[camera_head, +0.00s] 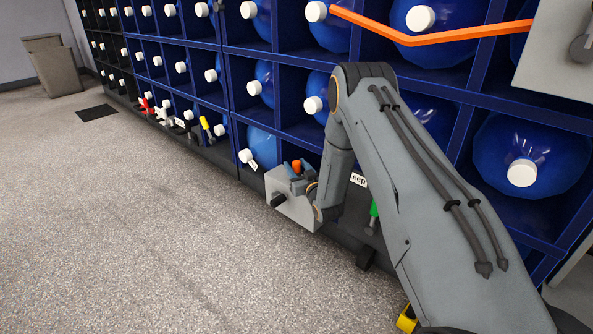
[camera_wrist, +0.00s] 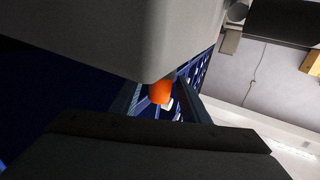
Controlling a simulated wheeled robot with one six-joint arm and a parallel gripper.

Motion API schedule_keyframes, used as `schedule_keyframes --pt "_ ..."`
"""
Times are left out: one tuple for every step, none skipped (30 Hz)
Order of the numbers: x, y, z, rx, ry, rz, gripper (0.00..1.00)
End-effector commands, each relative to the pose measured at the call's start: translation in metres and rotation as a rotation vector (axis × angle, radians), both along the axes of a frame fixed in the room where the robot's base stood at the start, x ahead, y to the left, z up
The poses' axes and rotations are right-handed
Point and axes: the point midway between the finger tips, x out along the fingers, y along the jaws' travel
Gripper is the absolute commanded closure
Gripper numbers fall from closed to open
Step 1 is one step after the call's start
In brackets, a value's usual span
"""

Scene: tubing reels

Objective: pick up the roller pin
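My gripper (camera_head: 296,168) hangs in front of the blue rack, left of my forearm, in the head view. A small orange piece, which I take to be the roller pin (camera_head: 296,166), shows between its two blue-grey fingers. In the wrist view the roller pin (camera_wrist: 159,93) is centred between the fingers of my gripper (camera_wrist: 160,98). The fingers look closed on it, though the contact itself is hard to make out. The pin's upper part is cut off by a grey body, and its full shape is hidden.
The blue rack (camera_head: 375,112) holds large blue bottles with white caps. An orange bar (camera_head: 455,36) crosses it at upper right. Yellow (camera_head: 205,124) and green-handled (camera_head: 374,209) items sit along its foot. A bin (camera_head: 55,68) stands far left.

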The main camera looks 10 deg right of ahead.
Motion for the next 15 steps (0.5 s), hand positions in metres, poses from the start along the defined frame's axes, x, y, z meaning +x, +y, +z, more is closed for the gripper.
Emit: schedule_keyframes --pt "-0.0001 0.0000 0.0000 0.000 0.000 0.000 0.67" --pt "-0.0001 0.0000 -0.0001 0.000 0.000 0.000 0.72" --pt "-0.0002 0.0000 -0.0001 0.000 0.000 0.000 0.79" --pt "-0.0002 0.0000 -0.0001 0.000 0.000 0.000 0.84" --pt "-0.0002 0.0000 -0.0001 0.000 0.000 0.000 0.89" --pt "-0.0002 0.0000 -0.0002 0.000 0.000 0.000 0.96" --pt "-0.0002 0.0000 -0.0002 0.000 0.000 0.000 1.00" --pt "-0.0001 0.0000 0.0002 0.000 -0.001 0.000 1.00" --pt "-0.0001 -0.0001 0.0001 0.000 -0.001 0.000 1.00" --pt "-0.0001 -0.0001 0.0001 0.000 -0.001 0.000 1.00" --pt "-0.0001 -0.0001 0.0001 0.000 -0.001 0.000 1.00" --pt "-0.0001 -0.0001 0.0002 0.000 -0.001 0.000 1.00" --pt "-0.0002 -0.0001 0.0006 0.000 -0.001 0.000 1.00" --pt "-0.0002 -0.0001 0.0015 0.000 -0.001 0.000 1.00" --pt "-0.0002 0.0000 0.0040 0.000 -0.001 0.000 1.00"
